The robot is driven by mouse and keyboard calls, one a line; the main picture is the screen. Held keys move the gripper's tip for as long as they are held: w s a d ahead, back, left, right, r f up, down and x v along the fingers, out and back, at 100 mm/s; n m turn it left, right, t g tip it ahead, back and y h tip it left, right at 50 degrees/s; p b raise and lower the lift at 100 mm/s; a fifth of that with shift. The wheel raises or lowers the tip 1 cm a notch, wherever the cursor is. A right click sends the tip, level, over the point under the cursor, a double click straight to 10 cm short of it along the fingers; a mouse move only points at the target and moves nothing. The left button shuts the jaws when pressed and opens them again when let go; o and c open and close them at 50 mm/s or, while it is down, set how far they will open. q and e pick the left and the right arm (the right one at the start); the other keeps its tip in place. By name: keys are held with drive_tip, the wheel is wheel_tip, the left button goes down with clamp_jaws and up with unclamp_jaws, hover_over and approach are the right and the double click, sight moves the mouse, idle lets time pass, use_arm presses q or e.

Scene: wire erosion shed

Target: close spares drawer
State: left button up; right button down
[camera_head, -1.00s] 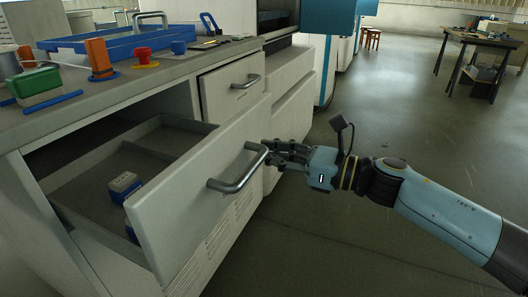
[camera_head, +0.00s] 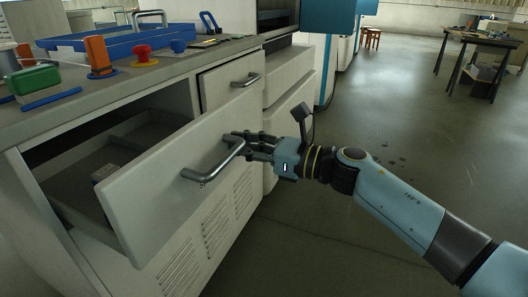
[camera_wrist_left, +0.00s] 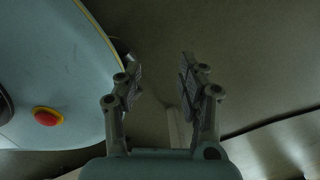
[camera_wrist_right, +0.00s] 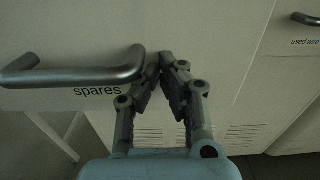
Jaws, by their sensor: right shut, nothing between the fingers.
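The spares drawer (camera_head: 165,188) is partly open in the head view, with a grey bar handle (camera_head: 216,165) on its front. Its front, marked "spares", fills much of the right wrist view (camera_wrist_right: 215,45), and the handle (camera_wrist_right: 75,70) is at the left there. My right gripper (camera_head: 232,139) is shut and empty, its fingertips at the drawer front by the handle's right end; it also shows in the right wrist view (camera_wrist_right: 165,62). My left gripper (camera_wrist_left: 160,70) is open and empty in the left wrist view. A small box (camera_head: 104,172) is inside the drawer, mostly hidden by its front.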

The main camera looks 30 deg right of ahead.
drive_tip(key=b+x, duration=0.3)
drive_tip(key=x, duration=1.3)
drive_tip(key=shift+b, duration=0.3)
use_arm(q)
drive_tip(key=f, duration=0.1)
drive_tip(key=w+a+f, duration=0.1)
drive_tip(key=shift+w+a+f, duration=0.2)
drive_tip(key=shift+a+f, duration=0.1)
drive_tip(key=shift+f, duration=0.05)
use_arm(e)
drive_tip(key=shift+r, duration=0.1)
use_arm(q)
drive_tip(key=shift+w, duration=0.3)
use_arm(e)
drive_tip(key=shift+w, duration=0.1)
